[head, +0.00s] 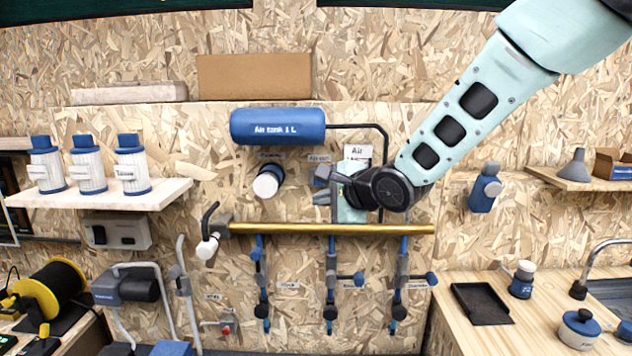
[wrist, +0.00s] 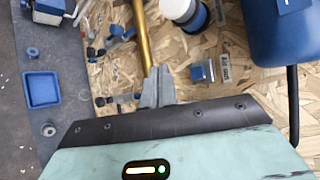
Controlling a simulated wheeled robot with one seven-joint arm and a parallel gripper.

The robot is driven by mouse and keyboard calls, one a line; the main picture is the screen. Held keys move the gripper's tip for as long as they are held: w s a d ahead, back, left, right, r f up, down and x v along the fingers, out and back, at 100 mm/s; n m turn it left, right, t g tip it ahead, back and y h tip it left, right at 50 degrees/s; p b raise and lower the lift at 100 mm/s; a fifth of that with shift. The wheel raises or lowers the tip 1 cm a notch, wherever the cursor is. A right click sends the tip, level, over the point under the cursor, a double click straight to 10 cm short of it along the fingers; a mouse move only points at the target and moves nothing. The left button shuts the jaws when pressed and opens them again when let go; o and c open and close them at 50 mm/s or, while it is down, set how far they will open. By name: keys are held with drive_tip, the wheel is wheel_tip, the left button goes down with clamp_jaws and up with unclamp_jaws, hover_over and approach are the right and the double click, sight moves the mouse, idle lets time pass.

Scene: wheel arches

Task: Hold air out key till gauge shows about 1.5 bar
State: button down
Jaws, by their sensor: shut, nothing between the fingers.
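The blue air tank (head: 278,127) is mounted on the chipboard wall; it also shows in the wrist view (wrist: 285,32). Below it is the round gauge (head: 267,183) with a white face, also in the wrist view (wrist: 178,9); its reading is too small to tell. The blue air out key (head: 322,175) is under a small "Air-out" label, right of the gauge; the wrist view shows it too (wrist: 202,70). My gripper (head: 318,199) is shut and empty, just below the key in the head view. In the wrist view its fingertips (wrist: 158,73) are left of the key. Contact cannot be told.
A brass pipe (head: 330,229) runs across the wall below my gripper, with several blue valves hanging from it. A black tube (head: 384,140) bends down from the tank. A shelf with white-and-blue canisters (head: 88,173) is on the left; a workbench (head: 460,335) is on the right.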

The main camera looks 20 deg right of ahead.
drive_tip(key=p, duration=0.3)
approach(315, 184)
drive_tip(key=w+a+f, duration=0.2)
drive_tip(key=a, duration=0.1)
drive_tip(key=shift+w+d+f, duration=0.1)
drive_tip(key=shift+w+f, duration=0.1)
drive_tip(key=shift+w, duration=0.25)
drive_tip(key=shift+w+f, duration=0.25)
drive_tip(key=shift+w, duration=0.2)
drive_tip(key=shift+w+d+p, duration=0.3)
drive_tip(key=shift+w+p, duration=0.6)
drive_tip(key=shift+p, duration=0.3)
idle(3.1)
drive_tip(key=shift+s, duration=0.1)
drive_tip(key=shift+s+a, duration=0.3)
drive_tip(key=shift+s, duration=0.5)
drive_tip(key=shift+s+a+b, duration=0.25)
drive_tip(key=shift+s+b, duration=0.05)
drive_tip(key=shift+s, duration=0.5)
drive_tip(key=shift+s+a+b, duration=0.25)
drive_tip(key=shift+s, duration=0.55)
drive_tip(key=shift+s+a+b, duration=0.3)
drive_tip(key=shift+s, duration=0.5)
